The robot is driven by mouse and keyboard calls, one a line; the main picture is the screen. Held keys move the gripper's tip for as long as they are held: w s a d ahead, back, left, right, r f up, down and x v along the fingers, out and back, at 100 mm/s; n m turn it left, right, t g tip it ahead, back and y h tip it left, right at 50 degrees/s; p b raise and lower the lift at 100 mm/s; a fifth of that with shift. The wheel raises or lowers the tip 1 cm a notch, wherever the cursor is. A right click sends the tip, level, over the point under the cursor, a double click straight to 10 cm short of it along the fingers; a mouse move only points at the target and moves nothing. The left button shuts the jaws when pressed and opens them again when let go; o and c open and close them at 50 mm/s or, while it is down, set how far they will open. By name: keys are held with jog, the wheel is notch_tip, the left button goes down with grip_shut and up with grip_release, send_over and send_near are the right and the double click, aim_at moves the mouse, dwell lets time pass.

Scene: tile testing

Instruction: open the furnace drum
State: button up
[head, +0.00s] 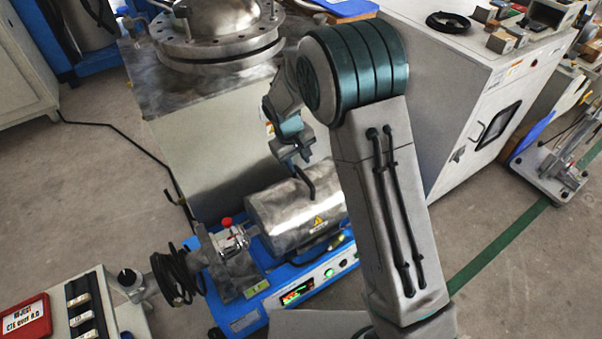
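The furnace drum (279,221) is a silver horizontal cylinder with a yellow warning triangle on its front. It sits on a blue base and looks shut. A dark handle (304,183) stands up from its top. My gripper (294,162) points down just above and slightly left of the handle, seemingly apart from it. Its fingers are small in view, so I cannot tell whether they are open or shut. My arm hides the right end of the drum.
A steel vessel with a domed lid (220,30) stands behind the drum. A fitting with a red knob (227,221) adjoins the drum's left end. A blue base with a lit panel (297,293) lies below. A white cabinet (470,85) stands right. Grey floor is open at left.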

aim_at(302, 173)
jog(key=f, duration=0.3)
jog(key=d+f+b, duration=0.1)
jog(key=shift+w+f, duration=0.3)
jog(key=shift+f, duration=0.05)
grip_shut()
